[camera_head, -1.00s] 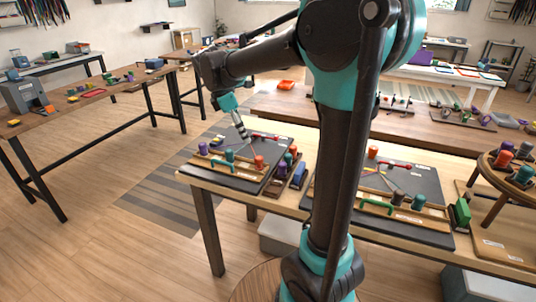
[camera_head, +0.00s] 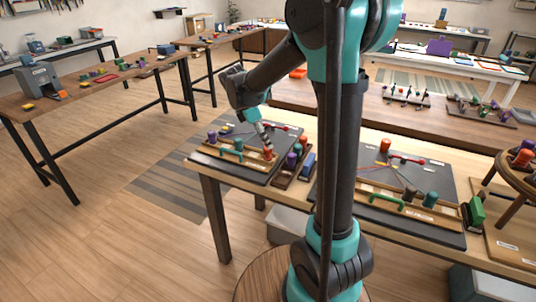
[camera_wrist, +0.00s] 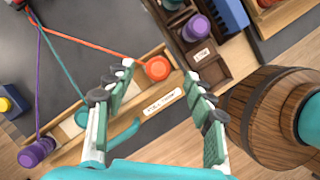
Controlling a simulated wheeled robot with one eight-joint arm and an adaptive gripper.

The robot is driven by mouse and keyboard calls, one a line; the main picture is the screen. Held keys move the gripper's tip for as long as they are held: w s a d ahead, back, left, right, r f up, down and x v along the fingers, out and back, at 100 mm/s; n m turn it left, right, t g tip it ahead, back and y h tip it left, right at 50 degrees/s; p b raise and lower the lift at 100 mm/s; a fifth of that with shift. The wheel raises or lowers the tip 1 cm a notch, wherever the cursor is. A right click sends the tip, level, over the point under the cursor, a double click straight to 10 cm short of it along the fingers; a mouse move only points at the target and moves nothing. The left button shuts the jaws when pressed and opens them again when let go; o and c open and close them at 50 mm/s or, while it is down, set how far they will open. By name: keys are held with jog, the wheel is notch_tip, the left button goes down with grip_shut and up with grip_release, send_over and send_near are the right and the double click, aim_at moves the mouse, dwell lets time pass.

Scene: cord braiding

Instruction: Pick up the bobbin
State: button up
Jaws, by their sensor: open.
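An orange bobbin (camera_wrist: 157,68) stands at one end of the wooden tray (camera_wrist: 62,157) on the left braiding board, with an orange cord running to it. My gripper (camera_wrist: 160,74) is open and empty. In the wrist view its fingertips lie on either side of the orange bobbin; I cannot tell whether they touch it. In the head view the gripper (camera_head: 265,137) is just above the orange bobbin (camera_head: 267,154). A teal bobbin (camera_wrist: 82,117), partly hidden by a finger, and a purple bobbin (camera_wrist: 35,152) sit farther along the tray.
A dark wooden rack (camera_wrist: 211,66) with a purple bobbin (camera_wrist: 196,28) stands close by, beside a blue block (camera_wrist: 230,13). A second braiding board (camera_head: 437,178) lies to the right.

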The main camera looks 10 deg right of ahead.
aim_at(268, 153)
jog(key=shift+a+x, duration=0.1)
jog(key=shift+x, duration=1.25)
jog(key=shift+a+x, duration=0.15)
jog(key=shift+x, duration=1.15)
jog(key=shift+f, duration=0.1)
jog(key=shift+c, duration=0.5)
grip_shut()
